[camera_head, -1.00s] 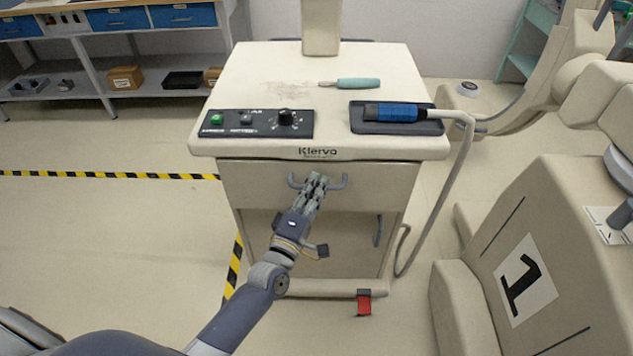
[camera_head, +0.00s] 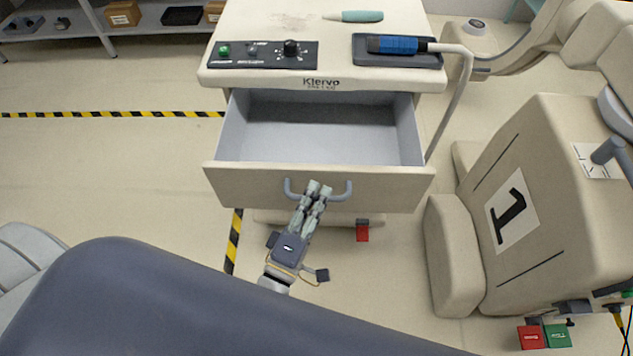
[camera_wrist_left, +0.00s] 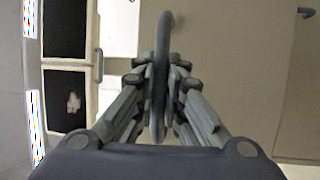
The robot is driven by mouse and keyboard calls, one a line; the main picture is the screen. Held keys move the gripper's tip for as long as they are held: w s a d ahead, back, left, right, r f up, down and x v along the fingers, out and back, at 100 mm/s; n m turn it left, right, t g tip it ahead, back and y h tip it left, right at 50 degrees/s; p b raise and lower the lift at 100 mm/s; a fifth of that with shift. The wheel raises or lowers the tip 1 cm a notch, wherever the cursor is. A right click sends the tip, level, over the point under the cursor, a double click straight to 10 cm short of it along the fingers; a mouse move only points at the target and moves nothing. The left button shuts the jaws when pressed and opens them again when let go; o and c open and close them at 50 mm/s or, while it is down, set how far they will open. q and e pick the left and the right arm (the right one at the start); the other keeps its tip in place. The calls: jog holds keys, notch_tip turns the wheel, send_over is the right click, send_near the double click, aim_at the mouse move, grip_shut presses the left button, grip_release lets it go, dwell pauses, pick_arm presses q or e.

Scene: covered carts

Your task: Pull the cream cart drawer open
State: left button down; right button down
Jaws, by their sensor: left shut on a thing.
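The cream cart (camera_head: 222,75) stands in the middle of the head view. Its top drawer (camera_head: 245,185) is pulled well out and its grey inside is empty. A grey bar handle (camera_head: 341,193) is on the drawer front. My left gripper (camera_head: 312,193) is shut on the drawer handle, which also shows between the fingers in the left wrist view (camera_wrist_left: 163,50). The fingers hide the middle of the handle. My right gripper is not in view.
A control panel (camera_head: 262,55), a teal-handled tool (camera_head: 357,16) and a blue-gripped handpiece (camera_head: 398,45) in a dark tray are on the cart top. A red pedal (camera_head: 362,231) is below the drawer. A cream chair (camera_head: 545,200) stands close on the right.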

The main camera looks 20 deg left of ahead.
pick_arm(q)
jog(key=shift+s, duration=0.1)
jog(key=c, duration=1.9)
grip_release()
jog(key=v, duration=1.2)
jog(key=shift+f, duration=0.1)
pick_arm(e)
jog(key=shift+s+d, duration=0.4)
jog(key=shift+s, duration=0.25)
pick_arm(q)
jog(key=s+a+f+m+g, duration=0.15)
jog(key=f+m+g, duration=0.4)
jog(key=f, duration=1.05)
jog(key=s+a+f+m+g, duration=0.15)
jog(key=f+m+g, duration=0.4)
jog(key=f, duration=0.95)
jog(key=s+a+f+m+g, duration=0.2)
jog(key=s+f, duration=0.3)
jog(key=s, duration=0.1)
jog(key=s+a+f+m+g+y, duration=0.1)
jog(key=s+a+f+m+g, duration=0.1)
jog(key=s+f, duration=0.3)
jog(key=s+a+f+m+g+y, duration=0.1)
jog(key=s+a+f+m+g, duration=0.2)
jog(key=s+f, duration=0.3)
jog(key=shift+s+g, duration=0.4)
